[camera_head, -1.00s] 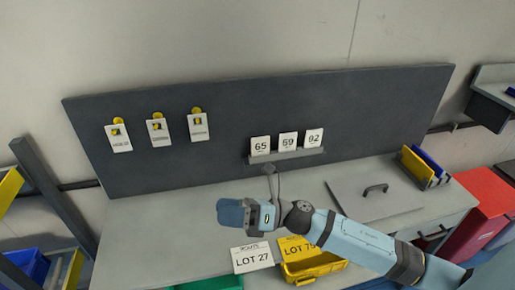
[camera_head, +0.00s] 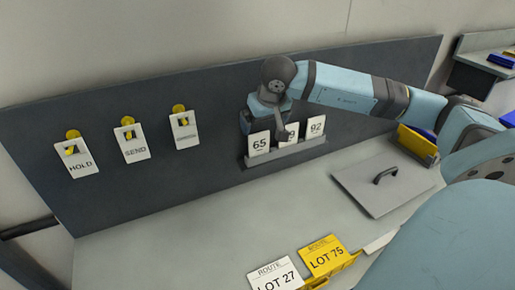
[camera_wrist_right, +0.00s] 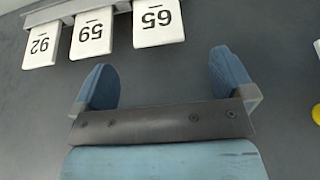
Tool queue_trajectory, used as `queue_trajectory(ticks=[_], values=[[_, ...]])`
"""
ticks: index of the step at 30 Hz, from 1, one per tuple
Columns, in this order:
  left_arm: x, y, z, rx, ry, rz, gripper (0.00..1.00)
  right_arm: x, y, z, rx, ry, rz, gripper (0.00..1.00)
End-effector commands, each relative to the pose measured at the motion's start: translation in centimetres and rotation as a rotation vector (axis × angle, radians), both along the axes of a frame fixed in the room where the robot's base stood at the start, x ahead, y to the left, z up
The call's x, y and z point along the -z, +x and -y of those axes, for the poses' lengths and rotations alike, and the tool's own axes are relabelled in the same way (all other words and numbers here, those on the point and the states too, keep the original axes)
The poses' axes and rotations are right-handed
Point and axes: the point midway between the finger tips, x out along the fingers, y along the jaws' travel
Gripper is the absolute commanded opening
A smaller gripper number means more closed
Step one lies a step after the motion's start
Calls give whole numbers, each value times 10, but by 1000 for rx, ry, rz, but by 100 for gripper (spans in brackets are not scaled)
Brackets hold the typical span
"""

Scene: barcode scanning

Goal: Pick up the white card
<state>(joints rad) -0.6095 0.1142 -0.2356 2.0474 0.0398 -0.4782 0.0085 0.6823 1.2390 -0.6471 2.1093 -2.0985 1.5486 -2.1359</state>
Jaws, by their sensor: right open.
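Three white number cards stand in a rack (camera_head: 285,153) on the dark board: card 65 (camera_head: 259,144), card 59 (camera_head: 292,133) and card 92 (camera_head: 316,126). My right gripper (camera_head: 262,112) is in front of the board, just above the cards, and covers part of card 59. In the right wrist view my right gripper (camera_wrist_right: 165,82) is open with nothing between its fingers. There, upside down beyond the fingertips, are card 65 (camera_wrist_right: 158,24), card 59 (camera_wrist_right: 92,33) and card 92 (camera_wrist_right: 42,46). Card 65 is closest, apart from the fingers. My left gripper is not in view.
White tags hang on yellow pegs at the left: HOLD (camera_head: 74,158), SEND (camera_head: 134,143) and a third (camera_head: 184,130). A white LOT 27 card (camera_head: 276,277) and a yellow LOT 75 card (camera_head: 326,258) are at the front. A handled grey panel (camera_head: 385,180) lies on the bench.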

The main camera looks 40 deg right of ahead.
Motion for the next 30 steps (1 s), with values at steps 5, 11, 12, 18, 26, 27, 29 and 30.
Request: queue_trajectory(ticks=[5,11,12,18,26,27,29,30], values=[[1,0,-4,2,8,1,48,27,10,3,1,2,-2,100],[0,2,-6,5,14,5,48,37,14,5,0,2,0,100],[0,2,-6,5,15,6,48,40,15,5,1,3,0,100],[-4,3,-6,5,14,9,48,66,19,11,1,3,-3,100],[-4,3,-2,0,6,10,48,85,28,14,0,3,0,100],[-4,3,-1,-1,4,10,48,85,27,14,0,3,1,100],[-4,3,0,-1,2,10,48,85,27,14,0,3,1,100],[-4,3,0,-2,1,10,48,85,27,14,0,3,1,95]])
